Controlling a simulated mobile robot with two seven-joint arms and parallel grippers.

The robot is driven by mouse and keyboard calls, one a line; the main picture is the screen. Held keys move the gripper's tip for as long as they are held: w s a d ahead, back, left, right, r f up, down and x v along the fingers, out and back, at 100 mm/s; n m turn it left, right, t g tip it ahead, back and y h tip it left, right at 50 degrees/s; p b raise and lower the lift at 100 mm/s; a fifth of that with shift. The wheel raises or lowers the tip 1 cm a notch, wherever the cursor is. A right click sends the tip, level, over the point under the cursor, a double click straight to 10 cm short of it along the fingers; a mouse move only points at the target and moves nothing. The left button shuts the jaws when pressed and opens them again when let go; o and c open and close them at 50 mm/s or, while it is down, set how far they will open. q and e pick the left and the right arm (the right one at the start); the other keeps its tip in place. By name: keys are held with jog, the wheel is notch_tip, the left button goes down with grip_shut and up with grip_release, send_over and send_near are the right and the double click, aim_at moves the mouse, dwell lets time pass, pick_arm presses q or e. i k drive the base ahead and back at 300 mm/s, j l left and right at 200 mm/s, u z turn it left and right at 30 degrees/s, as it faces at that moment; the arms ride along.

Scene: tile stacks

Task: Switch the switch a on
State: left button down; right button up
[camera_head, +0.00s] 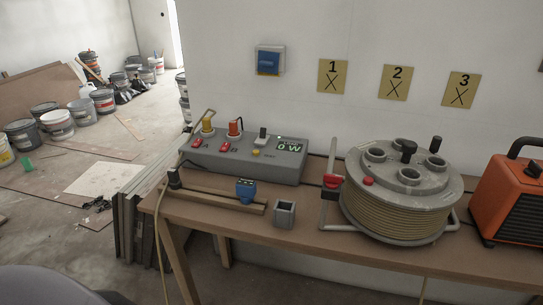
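A grey power box (244,158) lies on the wooden table. It has two red switches on its front: a left red switch (197,143) and a right red switch (225,148). I cannot read any letter beside them, so I cannot tell which is switch a, nor their positions. A green display (290,147) on the box reads 0 W. A yellow plug (207,125) and an orange plug (235,128) stand on top. Neither of my grippers is in view.
A cable reel (390,215) and an orange heater (511,200) stand to the right on the table (330,255). A small grey cup (285,214) and a blue block (245,190) on a wooden strip are in front of the box. Buckets (57,124) stand far left.

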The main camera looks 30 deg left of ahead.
aim_at(196, 144)
jog(key=u, duration=1.5)
jog(key=i+j+u, duration=0.75)
jog(key=i, duration=0.35)
